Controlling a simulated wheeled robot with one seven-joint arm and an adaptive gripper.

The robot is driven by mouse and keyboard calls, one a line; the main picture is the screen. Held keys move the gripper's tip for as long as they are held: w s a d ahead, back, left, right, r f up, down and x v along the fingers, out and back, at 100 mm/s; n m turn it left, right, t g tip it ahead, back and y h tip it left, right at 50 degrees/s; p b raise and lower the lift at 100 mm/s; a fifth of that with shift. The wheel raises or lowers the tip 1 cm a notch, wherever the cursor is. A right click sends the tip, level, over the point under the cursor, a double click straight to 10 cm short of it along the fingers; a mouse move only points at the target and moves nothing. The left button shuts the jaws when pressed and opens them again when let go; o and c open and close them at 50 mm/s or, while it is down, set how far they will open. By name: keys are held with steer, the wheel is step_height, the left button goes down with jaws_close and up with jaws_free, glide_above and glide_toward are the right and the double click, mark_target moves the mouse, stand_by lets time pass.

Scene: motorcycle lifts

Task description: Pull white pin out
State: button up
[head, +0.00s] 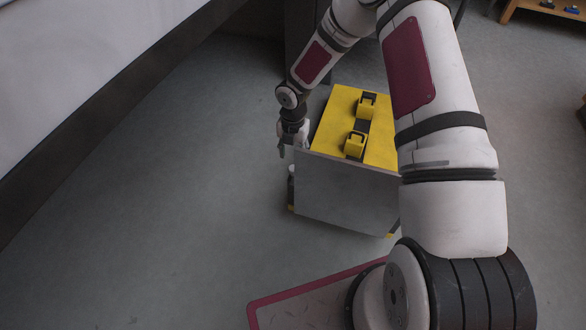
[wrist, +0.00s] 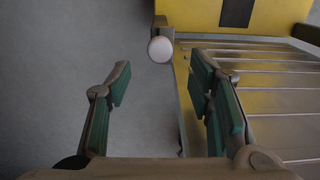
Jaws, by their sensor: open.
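The white pin shows in the wrist view as a round white end (wrist: 160,49) on a small grey bracket, at the left edge of a yellow and grey box-like unit (wrist: 262,14). My gripper (wrist: 160,80) is open, with green-padded fingers spread to either side of the line to the pin. The pin end appears ahead of the fingertips and between them, and nothing is held. In the head view my gripper (head: 284,146) is at the left side of the yellow-topped unit (head: 331,124); a small white part shows beside it, and I cannot tell whether it is the pin.
Two yellow clamp-like parts (head: 355,144) stand on top of the unit. A slatted metal surface (wrist: 270,95) lies to the right of my fingers. Open grey floor (head: 180,190) lies to the left. A large pale structure (head: 80,60) with a dark lower edge runs along the upper left.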

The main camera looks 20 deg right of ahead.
step_height(320, 180, down, 6)
steer(key=shift+f+b, duration=0.15)
steer(key=shift+b, duration=0.95)
jaws_close()
